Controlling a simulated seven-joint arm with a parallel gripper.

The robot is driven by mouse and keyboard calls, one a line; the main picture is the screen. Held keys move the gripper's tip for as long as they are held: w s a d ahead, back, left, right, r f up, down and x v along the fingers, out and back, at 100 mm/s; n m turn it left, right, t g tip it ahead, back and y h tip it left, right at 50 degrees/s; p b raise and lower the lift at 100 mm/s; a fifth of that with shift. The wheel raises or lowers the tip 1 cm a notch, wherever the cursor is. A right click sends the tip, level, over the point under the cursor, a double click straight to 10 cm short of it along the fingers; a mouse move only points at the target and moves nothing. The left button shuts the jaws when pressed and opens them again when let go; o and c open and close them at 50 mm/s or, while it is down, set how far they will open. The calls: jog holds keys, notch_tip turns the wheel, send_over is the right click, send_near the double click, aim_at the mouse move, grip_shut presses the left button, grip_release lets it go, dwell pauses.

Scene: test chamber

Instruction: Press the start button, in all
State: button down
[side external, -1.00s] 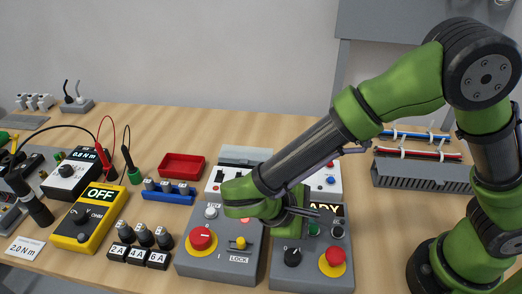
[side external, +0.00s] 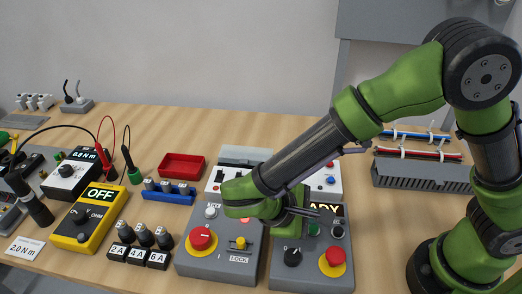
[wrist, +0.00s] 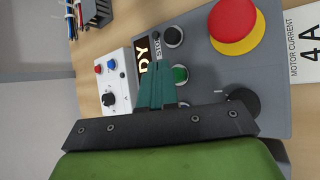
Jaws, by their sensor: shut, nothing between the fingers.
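The right-hand grey control box (side external: 305,274) carries a green button (side external: 314,230), a black button (side external: 337,232), a black rotary knob (side external: 292,257) and a red emergency stop on a yellow base (side external: 332,260). A lit display (side external: 328,210) shows "ADY"; the rest is hidden. My gripper (side external: 316,213) is shut and empty over this box. In the wrist view my teal fingertips (wrist: 162,68) are close beside the green button (wrist: 180,74); I cannot tell whether they touch it. The black button (wrist: 173,37) lies just past it, and the display (wrist: 143,53) reads "DY".
Left of it stands another grey box (side external: 216,264) with a red emergency stop (side external: 202,238) and a yellow knob (side external: 240,243). White boxes (side external: 329,181) stand behind. A yellow meter (side external: 88,217) reads OFF.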

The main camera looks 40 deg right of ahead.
aim_at(310, 230)
jog(key=shift+f, duration=0.15)
jog(key=shift+f, duration=0.3)
jog(key=shift+f, duration=0.5)
dwell(0.8)
jog(key=shift+r, duration=0.95)
jog(key=shift+r, duration=0.15)
jog(key=shift+r, duration=2.35)
